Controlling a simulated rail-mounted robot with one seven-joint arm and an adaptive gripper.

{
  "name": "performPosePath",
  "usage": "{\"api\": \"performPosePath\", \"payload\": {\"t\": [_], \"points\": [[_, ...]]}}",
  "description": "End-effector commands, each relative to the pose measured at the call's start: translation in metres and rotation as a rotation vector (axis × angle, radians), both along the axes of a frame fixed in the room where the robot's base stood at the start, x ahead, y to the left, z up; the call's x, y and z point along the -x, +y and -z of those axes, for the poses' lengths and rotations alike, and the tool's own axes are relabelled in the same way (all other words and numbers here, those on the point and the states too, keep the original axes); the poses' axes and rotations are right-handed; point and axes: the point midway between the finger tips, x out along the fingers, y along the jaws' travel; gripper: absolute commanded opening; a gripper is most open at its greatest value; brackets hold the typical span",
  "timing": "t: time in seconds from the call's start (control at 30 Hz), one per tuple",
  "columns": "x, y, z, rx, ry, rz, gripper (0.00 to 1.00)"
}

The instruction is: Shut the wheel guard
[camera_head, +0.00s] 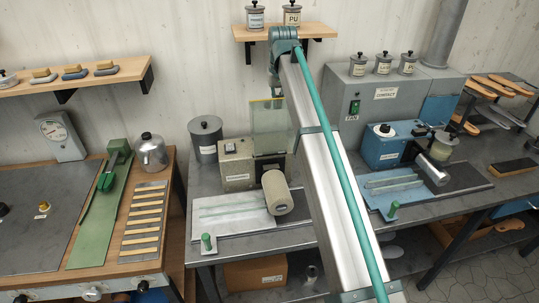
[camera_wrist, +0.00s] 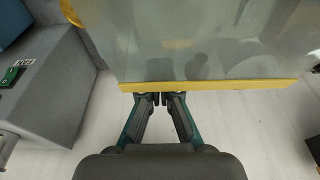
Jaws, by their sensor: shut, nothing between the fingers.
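The wheel guard (camera_head: 268,122) is a clear panel with yellowish edges. It stands upright above the beige grinding machine (camera_head: 237,165) and its pale roller wheel (camera_head: 277,190), so the wheel is uncovered. In the wrist view the guard (camera_wrist: 200,45) fills the upper middle, with a yellow strip along its near edge. My gripper (camera_wrist: 157,97) is shut and empty, its fingertips right at that yellow edge. I cannot tell whether they touch it. In the head view my arm reaches up and over, and the fingertips are not clear there.
A grey cabinet (camera_head: 345,103) with a green switch stands to the right, beside a blue machine (camera_head: 385,150). A grey canister (camera_head: 205,138) stands left of the beige machine. A shelf (camera_head: 312,30) with jars hangs behind my wrist.

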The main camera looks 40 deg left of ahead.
Motion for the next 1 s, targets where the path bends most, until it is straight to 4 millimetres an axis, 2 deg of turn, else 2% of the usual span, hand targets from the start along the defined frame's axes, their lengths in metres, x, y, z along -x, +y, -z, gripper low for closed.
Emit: {"api": "performPosePath", "payload": {"t": [0.37,1.0], "points": [[0.002,-0.002,0.000,0.000,0.000,0.000,0.00],[0.023,-0.029,0.000,0.000,0.000,0.000,0.00]]}}
